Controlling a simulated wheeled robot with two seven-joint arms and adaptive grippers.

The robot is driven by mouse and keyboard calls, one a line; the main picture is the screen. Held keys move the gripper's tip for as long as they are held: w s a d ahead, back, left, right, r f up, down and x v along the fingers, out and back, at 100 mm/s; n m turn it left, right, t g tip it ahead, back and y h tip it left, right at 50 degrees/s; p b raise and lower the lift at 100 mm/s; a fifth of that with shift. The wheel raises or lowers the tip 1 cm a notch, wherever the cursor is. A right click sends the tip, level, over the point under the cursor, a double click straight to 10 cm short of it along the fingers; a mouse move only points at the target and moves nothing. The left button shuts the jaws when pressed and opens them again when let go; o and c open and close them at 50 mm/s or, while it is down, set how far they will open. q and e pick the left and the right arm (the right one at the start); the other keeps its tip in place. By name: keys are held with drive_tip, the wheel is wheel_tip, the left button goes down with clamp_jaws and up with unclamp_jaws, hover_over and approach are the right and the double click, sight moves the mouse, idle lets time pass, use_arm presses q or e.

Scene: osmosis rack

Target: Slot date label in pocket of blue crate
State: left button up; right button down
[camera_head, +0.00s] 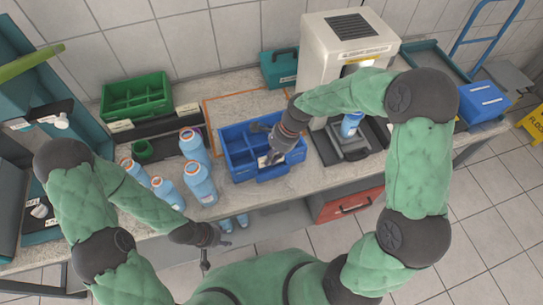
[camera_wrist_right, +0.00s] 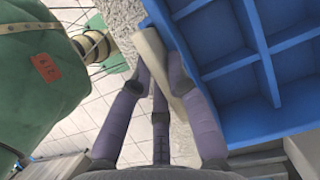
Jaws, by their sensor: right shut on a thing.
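The blue crate (camera_head: 237,172) stands on the counter, with open compartments; its blue wall and compartments fill the right of the right wrist view (camera_wrist_right: 262,50). A blue pocket plate (camera_head: 272,173) juts from its front. My right gripper (camera_head: 268,159) is at the crate's front side, just above the pocket. In the wrist view its fingers (camera_wrist_right: 163,78) are shut on a thin pale label (camera_wrist_right: 152,48), beside the crate wall. Whether the label touches the pocket is hidden. My left gripper (camera_head: 214,250) is empty, fingers spread, low in front of the counter.
Several blue bottles (camera_head: 199,182) stand left of the crate. A green crate (camera_head: 136,97) is at the back left. A white machine (camera_head: 345,45) stands right of the crate, with a bottle (camera_head: 351,124) in it. A teal case (camera_head: 279,70) is behind.

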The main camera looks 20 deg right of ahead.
drive_tip(key=c, duration=1.1)
unclamp_jaws()
drive_tip(key=v, duration=1.2)
